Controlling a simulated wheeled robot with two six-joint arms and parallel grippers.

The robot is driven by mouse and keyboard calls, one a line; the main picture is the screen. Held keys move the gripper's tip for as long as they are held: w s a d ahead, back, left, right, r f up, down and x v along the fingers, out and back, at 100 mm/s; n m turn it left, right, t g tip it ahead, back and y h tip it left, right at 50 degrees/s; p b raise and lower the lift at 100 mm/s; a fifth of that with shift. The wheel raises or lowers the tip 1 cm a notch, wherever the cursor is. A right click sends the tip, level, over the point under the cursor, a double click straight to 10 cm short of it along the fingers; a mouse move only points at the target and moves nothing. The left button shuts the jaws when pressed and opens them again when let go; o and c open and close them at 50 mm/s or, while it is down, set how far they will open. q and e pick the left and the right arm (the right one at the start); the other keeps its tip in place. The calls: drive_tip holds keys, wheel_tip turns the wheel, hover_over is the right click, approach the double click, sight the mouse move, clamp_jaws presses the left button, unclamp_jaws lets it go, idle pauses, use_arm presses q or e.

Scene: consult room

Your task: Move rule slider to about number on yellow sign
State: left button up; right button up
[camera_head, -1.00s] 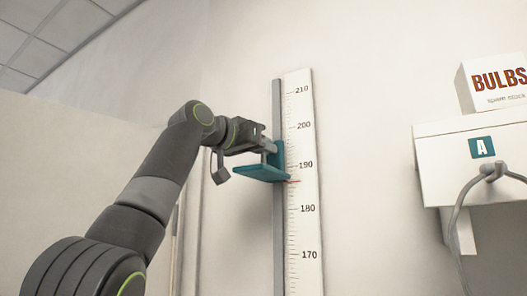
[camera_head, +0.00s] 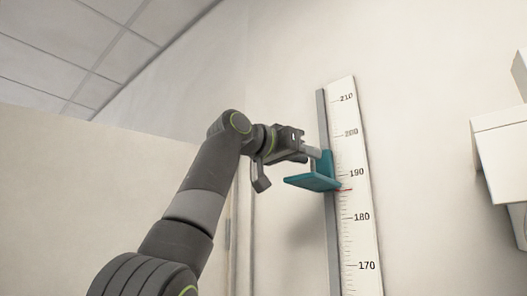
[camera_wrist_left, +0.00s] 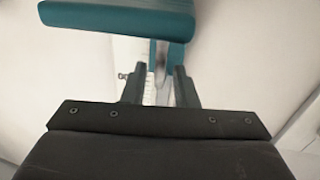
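The teal slider (camera_head: 312,183) is on the grey rail of the tall white rule (camera_head: 358,195). Its red pointer lies between 180 and 190, a little above the middle. My left gripper (camera_head: 316,155) is at the slider, just above its flat plate and beside its upright part. In the left wrist view, the gripper's two fingers (camera_wrist_left: 159,72) stand apart, with the rule showing between them. The slider's teal plate (camera_wrist_left: 115,18) lies across the top there. Contact between fingers and slider is not clear. The yellow sign and my right gripper are not in view.
A white wall-mounted box (camera_head: 502,150) stands at the right edge, partly cut off. The bare wall (camera_head: 425,130) between it and the rule is clear. A pale partition (camera_head: 90,190) is at the left.

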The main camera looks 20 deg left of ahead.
use_arm(q)
drive_tip(key=b+v, duration=0.6)
drive_tip(key=v, duration=0.9)
drive_tip(key=shift+w, duration=0.15)
